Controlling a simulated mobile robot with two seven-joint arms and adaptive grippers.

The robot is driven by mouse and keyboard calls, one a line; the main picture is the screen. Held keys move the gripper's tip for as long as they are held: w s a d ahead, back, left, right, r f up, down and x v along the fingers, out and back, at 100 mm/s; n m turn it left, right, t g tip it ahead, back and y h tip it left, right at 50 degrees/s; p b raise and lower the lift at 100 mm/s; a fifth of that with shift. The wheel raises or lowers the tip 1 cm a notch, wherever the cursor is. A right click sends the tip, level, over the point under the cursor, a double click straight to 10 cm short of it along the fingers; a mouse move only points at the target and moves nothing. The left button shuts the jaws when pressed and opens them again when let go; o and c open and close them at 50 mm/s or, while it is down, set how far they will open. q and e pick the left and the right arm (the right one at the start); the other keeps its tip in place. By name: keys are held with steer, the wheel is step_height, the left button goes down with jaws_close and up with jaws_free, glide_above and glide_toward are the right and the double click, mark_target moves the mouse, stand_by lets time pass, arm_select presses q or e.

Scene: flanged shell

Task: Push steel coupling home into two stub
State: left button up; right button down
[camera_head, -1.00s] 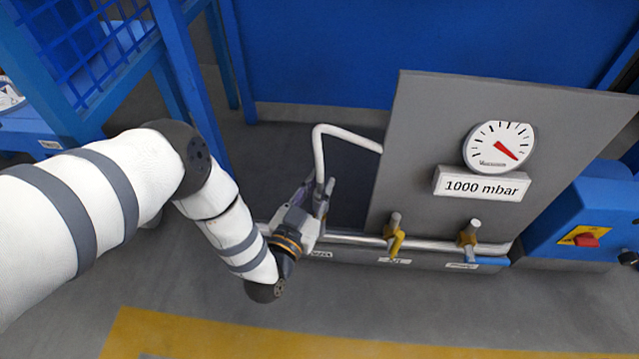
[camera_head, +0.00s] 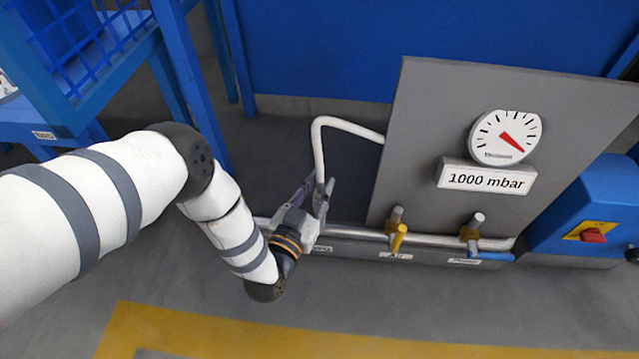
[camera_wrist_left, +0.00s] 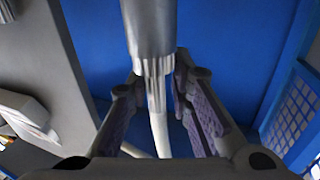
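My left gripper (camera_head: 318,196) is low at the left end of the grey manifold, around the lower end of a white hose (camera_head: 318,150). In the left wrist view the left gripper (camera_wrist_left: 158,82) has its purple-padded fingers on both sides of a narrow steel coupling (camera_wrist_left: 156,92) at the hose end. The fingertips come right up to its sides and it looks gripped. A wider steel cylinder (camera_wrist_left: 150,30) lies in line with it; how far the two overlap is unclear. In the head view the fingers hide the joint. My right gripper is not in view.
A grey panel (camera_head: 430,120) with a gauge (camera_head: 505,137) and a "1000 mbar" plate (camera_head: 486,178) stands right of the hose. Valves with a yellow handle (camera_head: 398,240) and a blue handle (camera_head: 490,256) sit along the manifold. A blue frame (camera_head: 190,80) stands left. Floor in front is clear.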

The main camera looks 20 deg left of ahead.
arm_select(q)
steer(key=o, duration=0.4)
steer(key=shift+s+a+r, duration=0.1)
steer(key=shift+s, duration=2.95)
steer(key=shift+s+a, duration=0.1)
steer(key=shift+s, duration=2.9)
